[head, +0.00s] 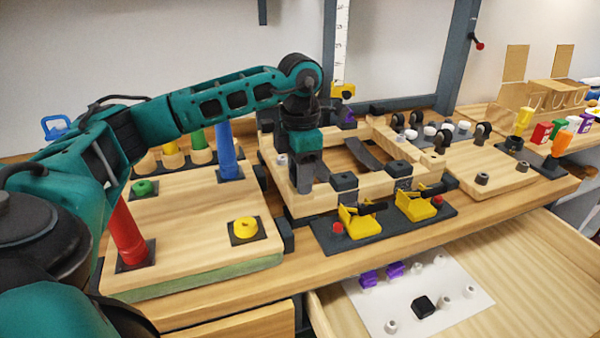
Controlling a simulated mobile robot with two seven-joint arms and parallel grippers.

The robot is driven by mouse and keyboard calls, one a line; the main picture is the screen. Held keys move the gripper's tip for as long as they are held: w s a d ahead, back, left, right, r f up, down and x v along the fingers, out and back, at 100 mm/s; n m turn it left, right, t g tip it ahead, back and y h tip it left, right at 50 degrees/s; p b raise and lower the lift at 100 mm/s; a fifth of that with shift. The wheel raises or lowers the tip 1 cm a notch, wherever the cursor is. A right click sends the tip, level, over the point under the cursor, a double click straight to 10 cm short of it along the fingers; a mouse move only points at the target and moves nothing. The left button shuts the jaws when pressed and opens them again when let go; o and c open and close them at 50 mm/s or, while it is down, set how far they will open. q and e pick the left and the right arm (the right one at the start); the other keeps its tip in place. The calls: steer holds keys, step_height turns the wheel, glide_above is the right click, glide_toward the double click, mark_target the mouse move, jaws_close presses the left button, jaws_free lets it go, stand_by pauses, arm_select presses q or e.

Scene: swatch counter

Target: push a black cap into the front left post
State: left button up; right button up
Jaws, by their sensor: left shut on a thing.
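My left gripper (302,188) points down at the front left corner of the wooden frame (318,203), where the front left post stands. It is shut on a small dark thing, likely a black cap, mostly hidden between the fingers. The post is hidden behind the gripper too, so I cannot tell whether cap and post touch. Two black blocks (344,182) (398,168) sit along the front of the frame. Another black cap (423,307) lies on the white sheet in the open drawer. My right gripper is not in view.
Yellow toggle clamps (361,222) (416,206) stand just in front of the frame. To the left, a wooden board holds a red post (127,233), a blue post (227,152) and a yellow ring (244,228). The open drawer (530,262) has purple pieces (368,279) and small pegs.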

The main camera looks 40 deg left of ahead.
arm_select(q)
steer(key=shift+s+f, duration=0.15)
steer(key=shift+f, duration=0.25)
steer(key=o, duration=1.1)
steer(key=shift+d+f, duration=0.15)
steer(key=shift+d, duration=0.1)
steer(key=shift+c, duration=1.2)
steer(key=shift+o, duration=1.2)
step_height(320, 180, up, 3)
steer(key=shift+f+p, duration=0.1)
steer(key=shift+p, duration=0.95)
steer(key=r+p, duration=0.3)
steer(key=r, duration=0.1)
steer(key=shift+a, duration=0.25)
steer(key=shift+f, duration=0.1)
